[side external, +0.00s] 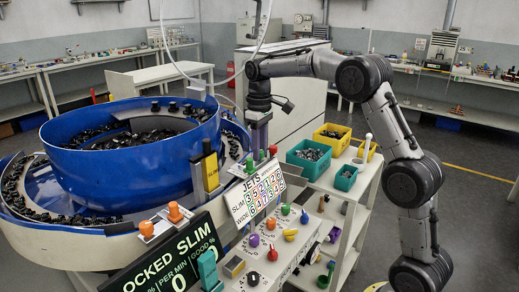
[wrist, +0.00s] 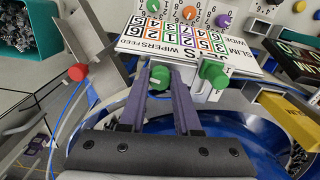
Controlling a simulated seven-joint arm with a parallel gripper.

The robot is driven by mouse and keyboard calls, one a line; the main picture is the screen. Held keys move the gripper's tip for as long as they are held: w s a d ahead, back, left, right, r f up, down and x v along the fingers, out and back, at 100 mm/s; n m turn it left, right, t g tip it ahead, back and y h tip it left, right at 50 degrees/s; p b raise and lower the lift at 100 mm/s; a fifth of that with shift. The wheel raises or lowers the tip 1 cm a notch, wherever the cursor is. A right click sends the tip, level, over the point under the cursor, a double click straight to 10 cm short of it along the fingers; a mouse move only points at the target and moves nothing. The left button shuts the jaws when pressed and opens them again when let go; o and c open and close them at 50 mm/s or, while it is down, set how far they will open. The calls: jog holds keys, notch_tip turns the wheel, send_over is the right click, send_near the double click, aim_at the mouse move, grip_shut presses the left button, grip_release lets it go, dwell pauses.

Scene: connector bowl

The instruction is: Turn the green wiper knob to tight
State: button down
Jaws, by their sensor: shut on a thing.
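A green knob (wrist: 159,80) with a pale mark on its face sits between my gripper's fingertips (wrist: 160,72) in the wrist view. The purple-grey fingers close on its two sides. A second green knob (wrist: 214,74) stands just right of it, and a red knob (wrist: 78,72) stands to the left, both clear of the fingers. In the side view my gripper (side external: 261,146) points down onto the green knob (side external: 262,155) behind the sign. A tight mark is not legible in either view.
The white JETS sign (side external: 257,193) with coloured numbers stands close in front of the knobs. A big blue bowl (side external: 135,158) full of dark parts is at left. Teal (side external: 304,164) and yellow (side external: 333,139) bins sit behind right. A black LOCKED SLIM board (side external: 165,262) is at front.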

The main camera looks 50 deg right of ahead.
jog(key=shift+r+m, duration=0.1)
jog(key=shift+m, duration=1.8)
jog(key=c, duration=0.6)
grip_release()
jog(key=shift+r, duration=6.85)
